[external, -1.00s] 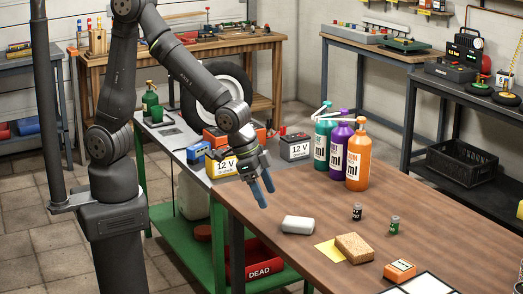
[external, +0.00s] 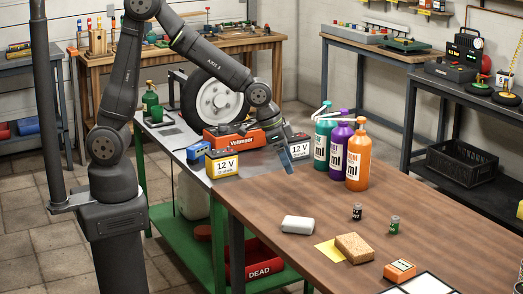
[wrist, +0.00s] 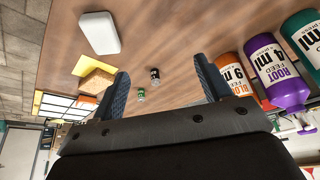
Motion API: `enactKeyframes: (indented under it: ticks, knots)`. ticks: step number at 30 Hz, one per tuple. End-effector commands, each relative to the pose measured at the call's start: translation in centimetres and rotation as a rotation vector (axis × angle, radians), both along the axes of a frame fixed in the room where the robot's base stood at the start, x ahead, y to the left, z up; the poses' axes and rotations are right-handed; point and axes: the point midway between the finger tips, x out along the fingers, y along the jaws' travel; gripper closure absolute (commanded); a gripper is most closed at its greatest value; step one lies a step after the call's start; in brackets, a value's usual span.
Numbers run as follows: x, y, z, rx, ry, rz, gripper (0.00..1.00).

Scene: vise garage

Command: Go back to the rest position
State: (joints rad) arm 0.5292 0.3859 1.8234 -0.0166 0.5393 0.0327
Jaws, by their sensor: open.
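My gripper (external: 288,158) is open and empty. In the external view it hangs above the far left edge of the brown table, left of the bottles and in front of a 12 V battery (external: 300,149). Its blue fingers point down. In the wrist view its two fingers (wrist: 163,92) are spread apart with nothing between them, and the tabletop lies beyond.
Teal (external: 323,140), purple (external: 341,150) and orange (external: 358,155) bottles stand close on the right. A yellow battery (external: 222,164) and orange Voltmaster unit (external: 232,138) stand left.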

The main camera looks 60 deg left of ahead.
Motion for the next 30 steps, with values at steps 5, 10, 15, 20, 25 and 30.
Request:
enactKeyframes:
  ticks: [5, 10, 15, 20, 25, 30]
  knots:
    - [2.2, 2.9, 0.3, -0.001, 0.0, 0.041, 0.29]
    - [3.9, 5.5, 0.5, -0.001, 0.0, 0.073, 0.29]
    - [5.1, 7.4, 0.7, 0.001, 0.001, 0.094, 0.29]
    - [5.6, 8.4, 0.8, 0.0, 0.002, 0.105, 0.29]
    - [5.7, 8.6, 0.9, 0.0, 0.0, 0.106, 0.29]
    - [5.7, 8.5, 0.9, 0.0, 0.0, 0.106, 0.25]
